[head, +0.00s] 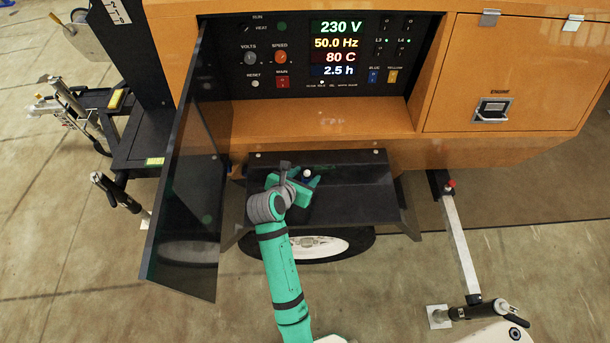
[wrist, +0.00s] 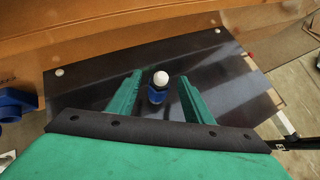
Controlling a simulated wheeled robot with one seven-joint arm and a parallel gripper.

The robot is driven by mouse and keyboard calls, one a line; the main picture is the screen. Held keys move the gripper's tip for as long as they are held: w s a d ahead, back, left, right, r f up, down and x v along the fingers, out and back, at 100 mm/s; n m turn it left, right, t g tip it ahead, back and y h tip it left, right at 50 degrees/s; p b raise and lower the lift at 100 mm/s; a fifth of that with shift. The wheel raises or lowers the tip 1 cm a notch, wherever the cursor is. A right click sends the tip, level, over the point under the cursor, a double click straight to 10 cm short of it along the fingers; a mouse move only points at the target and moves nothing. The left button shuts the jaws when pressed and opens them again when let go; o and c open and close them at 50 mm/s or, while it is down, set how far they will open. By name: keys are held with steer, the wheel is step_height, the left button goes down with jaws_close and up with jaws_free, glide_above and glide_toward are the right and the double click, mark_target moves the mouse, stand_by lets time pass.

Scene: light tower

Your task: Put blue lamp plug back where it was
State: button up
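A small blue plug-like piece with a white round top (wrist: 157,90), which looks like the blue lamp plug, stands over the black fender plate (wrist: 85,87). In the head view its white top (head: 307,173) shows at my gripper. My gripper (wrist: 160,84) is open, with one green finger on each side of the plug and a visible gap to both. I cannot tell whether the plug rests on the plate. In the head view my gripper (head: 304,181) is over the fender plate (head: 350,190), below the control panel. The panel has a blue item (head: 374,76) labelled BLUE.
A dark door (head: 185,190) hangs open left of the panel recess. A yellow item (head: 392,76) is beside the blue one. A closed orange hatch (head: 510,55) is at the right. A wheel (head: 330,245) is under the fender. A blue object (wrist: 15,105) shows at the wrist view's left edge.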

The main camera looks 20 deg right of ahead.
steer(key=v, duration=1.2)
steer(key=s+a+f+m+t+y, duration=0.45)
steer(key=s+a+f+m, duration=0.35)
steer(key=s+m, duration=0.35)
steer(key=s+r+m+t+y, duration=0.1)
steer(key=s+r+m+t, duration=0.1)
steer(key=s+r+m, duration=0.2)
steer(key=s+a+r+m+t+y, duration=0.1)
steer(key=s+r+m, duration=0.4)
steer(key=s+m, duration=0.6)
steer(key=shift+s+t+y, duration=0.35)
steer(key=shift+s, duration=0.65)
steer(key=shift+m, duration=0.25)
